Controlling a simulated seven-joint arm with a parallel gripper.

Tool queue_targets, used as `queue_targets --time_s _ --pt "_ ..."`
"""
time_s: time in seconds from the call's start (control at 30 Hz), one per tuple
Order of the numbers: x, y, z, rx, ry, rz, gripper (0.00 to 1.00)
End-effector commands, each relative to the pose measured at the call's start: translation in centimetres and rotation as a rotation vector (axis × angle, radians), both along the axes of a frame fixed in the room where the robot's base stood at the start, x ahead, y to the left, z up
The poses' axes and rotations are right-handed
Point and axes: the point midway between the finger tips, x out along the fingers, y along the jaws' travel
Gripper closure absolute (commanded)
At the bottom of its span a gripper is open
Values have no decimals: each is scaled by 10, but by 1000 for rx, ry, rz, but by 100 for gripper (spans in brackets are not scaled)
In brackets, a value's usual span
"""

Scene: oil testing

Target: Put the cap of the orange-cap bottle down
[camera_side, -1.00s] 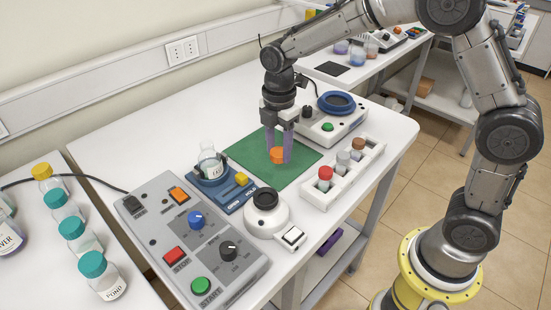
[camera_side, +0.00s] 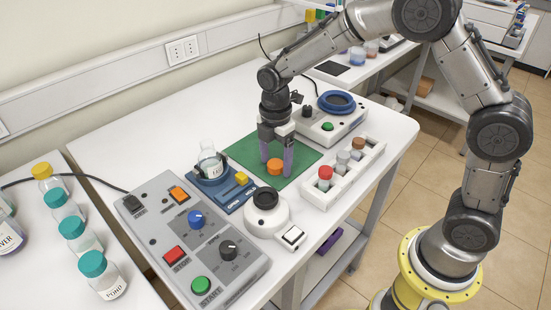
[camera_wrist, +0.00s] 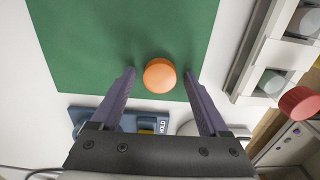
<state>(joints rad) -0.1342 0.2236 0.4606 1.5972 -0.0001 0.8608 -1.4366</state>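The orange cap (camera_side: 275,167) rests on the green mat (camera_side: 242,151). In the wrist view the cap (camera_wrist: 160,76) sits between the purple fingertips, with a gap on each side. My gripper (camera_side: 276,162) is open and low over the mat, its fingers on either side of the cap; it also shows in the wrist view (camera_wrist: 159,73). A clear bottle without a visible cap (camera_side: 209,163) stands upright in the blue holder (camera_side: 222,183) to the left of the mat.
A white rack (camera_side: 336,185) with several small vials stands right of the mat. A round white device (camera_side: 266,215) and a grey control panel (camera_side: 190,245) are in front. A blue-ringed device (camera_side: 337,102) stands behind. Several capped bottles (camera_side: 71,229) stand at the left.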

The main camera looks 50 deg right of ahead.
Motion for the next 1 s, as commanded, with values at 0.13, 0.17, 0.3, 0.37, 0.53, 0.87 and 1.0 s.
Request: queue_targets --time_s 0.13,0.17,0.3,0.37,0.53,0.87,1.0 --pt "0 0 0 0 0 0 21" --pt "0 0 0 0 0 0 21" --pt "0 0 2 0 -2 0 21" --pt "1 0 7 1 -3 0 21" --pt "1 0 33 1 -7 0 21" --pt "1 0 98 1 -5 0 21" --pt "1 0 115 0 -3 0 21"
